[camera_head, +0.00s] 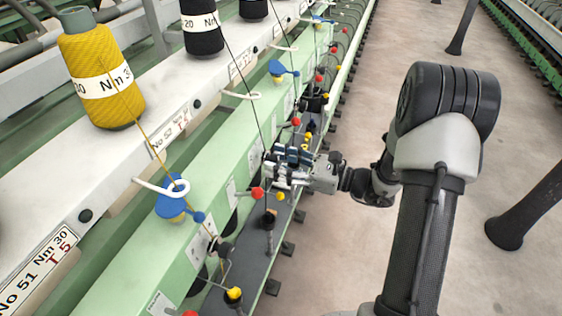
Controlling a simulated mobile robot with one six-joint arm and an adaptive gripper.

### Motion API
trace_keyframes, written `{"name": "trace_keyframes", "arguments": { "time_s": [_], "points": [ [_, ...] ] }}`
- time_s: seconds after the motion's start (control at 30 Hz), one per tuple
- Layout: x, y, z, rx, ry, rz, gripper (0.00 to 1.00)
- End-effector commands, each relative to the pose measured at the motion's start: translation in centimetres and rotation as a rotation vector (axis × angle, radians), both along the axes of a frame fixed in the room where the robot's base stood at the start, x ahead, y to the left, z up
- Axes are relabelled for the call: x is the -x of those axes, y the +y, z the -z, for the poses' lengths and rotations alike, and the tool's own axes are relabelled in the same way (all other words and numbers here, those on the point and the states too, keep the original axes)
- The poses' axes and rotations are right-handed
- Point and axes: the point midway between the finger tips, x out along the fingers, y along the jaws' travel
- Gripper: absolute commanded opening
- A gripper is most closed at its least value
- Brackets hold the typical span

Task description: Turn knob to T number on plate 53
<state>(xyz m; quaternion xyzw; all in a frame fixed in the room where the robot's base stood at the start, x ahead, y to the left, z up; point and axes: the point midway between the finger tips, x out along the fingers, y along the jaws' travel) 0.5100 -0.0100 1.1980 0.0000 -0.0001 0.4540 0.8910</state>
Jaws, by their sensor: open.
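My gripper (272,166) is open at the end of my arm, which reaches in from the right. Its fingers point left at the front face of the pale green rail (222,180). A knob between or behind the fingers cannot be made out. White dial labels (195,251) sit along this face. The plate reading No 52 (171,135) is on the white upper rail, its T number too small to read surely. The nearer plate (38,270) reads No 51, Nm 30, T 5. A farther plate (241,64) is probably plate 53, but its text is unreadable.
A yellow yarn cone (101,80) and black cones (201,28) stand on the upper rail. Threads run down past blue-capped parts (174,198) near my gripper. Red (257,193) and yellow (234,293) balls stick out below. Bare floor (330,260) lies to the right.

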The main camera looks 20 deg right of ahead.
Motion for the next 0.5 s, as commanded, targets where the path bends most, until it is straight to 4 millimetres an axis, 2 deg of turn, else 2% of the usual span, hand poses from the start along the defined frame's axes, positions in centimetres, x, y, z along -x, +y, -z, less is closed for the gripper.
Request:
{"name": "trace_keyframes", "arguments": {
  "time_s": [0.13, 0.5],
  "points": [
    [0.00, -0.02, -0.01, 0.000, 0.000, 0.000, 0.46],
    [0.02, -0.04, 0.00, 0.000, 0.000, 0.000, 0.21]
  ]
}}
